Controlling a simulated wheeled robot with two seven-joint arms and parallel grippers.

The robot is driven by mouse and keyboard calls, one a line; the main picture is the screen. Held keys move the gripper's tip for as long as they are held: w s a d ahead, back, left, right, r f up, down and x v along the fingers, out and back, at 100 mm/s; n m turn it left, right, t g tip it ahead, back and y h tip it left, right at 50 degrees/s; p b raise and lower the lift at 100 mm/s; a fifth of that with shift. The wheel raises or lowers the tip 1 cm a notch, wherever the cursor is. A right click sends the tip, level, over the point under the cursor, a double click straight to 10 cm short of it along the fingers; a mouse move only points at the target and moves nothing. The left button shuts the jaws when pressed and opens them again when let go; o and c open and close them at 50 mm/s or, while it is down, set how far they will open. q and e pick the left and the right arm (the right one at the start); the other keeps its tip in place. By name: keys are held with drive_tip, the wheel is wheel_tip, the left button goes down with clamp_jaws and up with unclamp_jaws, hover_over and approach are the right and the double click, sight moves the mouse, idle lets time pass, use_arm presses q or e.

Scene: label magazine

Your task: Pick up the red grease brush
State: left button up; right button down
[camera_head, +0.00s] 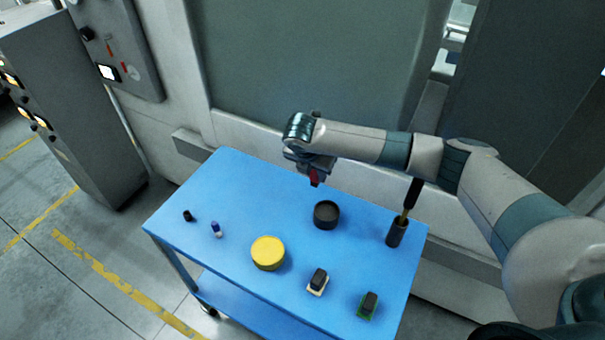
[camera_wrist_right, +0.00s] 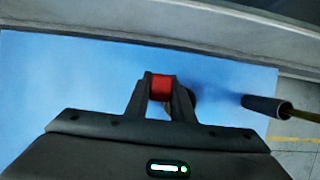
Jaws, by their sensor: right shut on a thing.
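The red grease brush (camera_head: 314,178) shows as a small red piece under my right gripper (camera_head: 312,170), above the far part of the blue table. In the right wrist view the red brush (camera_wrist_right: 161,90) sits between the two dark fingertips of the right gripper (camera_wrist_right: 160,82), which is shut on it. The fingers hide its sides, and its bristles cannot be made out. It appears held above the tabletop. My left gripper is not in view.
The blue table (camera_head: 240,185) carries a black round tin (camera_head: 326,215), a yellow round tin (camera_head: 268,252) and a dark cup (camera_head: 396,233) with a stick in it. Small items stand at the left and front. A grey wall rises behind.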

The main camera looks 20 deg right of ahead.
drive_tip(key=shift+s+d+r, duration=0.25)
drive_tip(key=shift+d+r, duration=0.1)
drive_tip(key=shift+d, duration=0.05)
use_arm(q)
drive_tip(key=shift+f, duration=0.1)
use_arm(e)
drive_tip(key=shift+f, duration=0.1)
idle(1.6)
